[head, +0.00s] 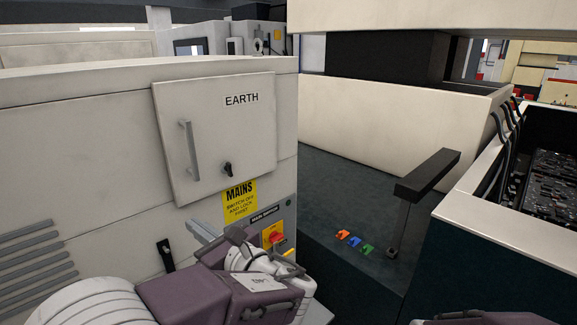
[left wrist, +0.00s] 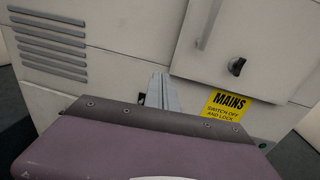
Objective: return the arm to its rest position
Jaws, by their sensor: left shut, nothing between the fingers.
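My left arm comes in from the lower left of the head view. Its left gripper (head: 204,230) points at the front of a pale cabinet, below the EARTH door (head: 215,130). The grey fingers lie together with nothing between them. They also show shut in the left wrist view (left wrist: 161,92), in front of the cabinet's pale panel (left wrist: 125,70). I cannot tell how large the gap to the cabinet is. My right gripper is out of view; only a purple part of my body shows at the lower right.
Beside the gripper are a yellow MAINS label (head: 239,201) and a red switch on a yellow plate (head: 273,234). Orange, blue and green clips (head: 354,241) lie on the dark surface (head: 340,190) to the right, near a black-topped post (head: 428,174). An open-topped bin (head: 500,205) stands far right.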

